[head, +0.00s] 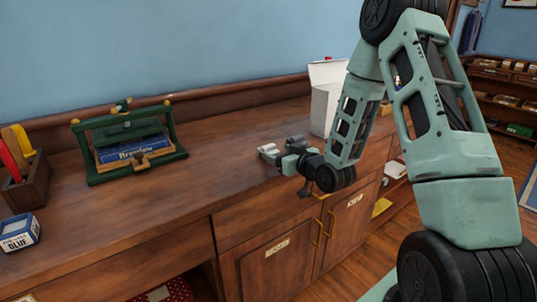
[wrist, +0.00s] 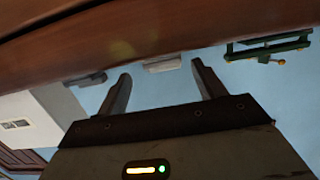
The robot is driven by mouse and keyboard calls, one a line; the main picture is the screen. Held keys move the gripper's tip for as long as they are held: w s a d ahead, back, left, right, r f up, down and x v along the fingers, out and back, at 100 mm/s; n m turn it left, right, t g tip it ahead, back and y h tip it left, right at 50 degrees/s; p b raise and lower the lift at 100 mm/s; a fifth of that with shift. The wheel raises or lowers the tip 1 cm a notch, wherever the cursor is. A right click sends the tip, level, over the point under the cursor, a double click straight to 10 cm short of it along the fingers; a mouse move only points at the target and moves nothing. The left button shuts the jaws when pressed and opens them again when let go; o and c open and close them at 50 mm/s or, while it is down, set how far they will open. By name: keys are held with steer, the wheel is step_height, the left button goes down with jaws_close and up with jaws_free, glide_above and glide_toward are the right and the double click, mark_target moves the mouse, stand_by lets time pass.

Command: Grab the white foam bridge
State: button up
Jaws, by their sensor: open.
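A small whitish block, which looks like the white foam bridge (head: 267,149), lies on the wooden counter just left of my gripper (head: 288,162) in the head view. In the wrist view, a pale block (wrist: 162,65) shows between the two fingertips of my gripper (wrist: 161,70), beyond them. My gripper is open, with nothing held between its fingers. The fingers are hard to make out in the head view, and the exact gap to the block cannot be told.
A small grey piece (head: 296,142) lies beside the white one on the counter (head: 215,165). A white box (head: 324,107) stands behind at right. A green press (head: 130,145) with a blue book, a wooden holder (head: 33,184) and a glue box (head: 19,232) are at left.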

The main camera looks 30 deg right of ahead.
mark_target(270, 149)
steer(key=shift+w+a+f, duration=0.1)
steer(key=shift+w, duration=0.8)
steer(key=shift+w+a+f, duration=0.15)
steer(key=shift+w, duration=0.8)
steer(key=shift+w+a+f, duration=0.1)
steer(key=shift+w, duration=0.8)
steer(key=c, duration=1)
steer(key=shift+c, duration=0.2)
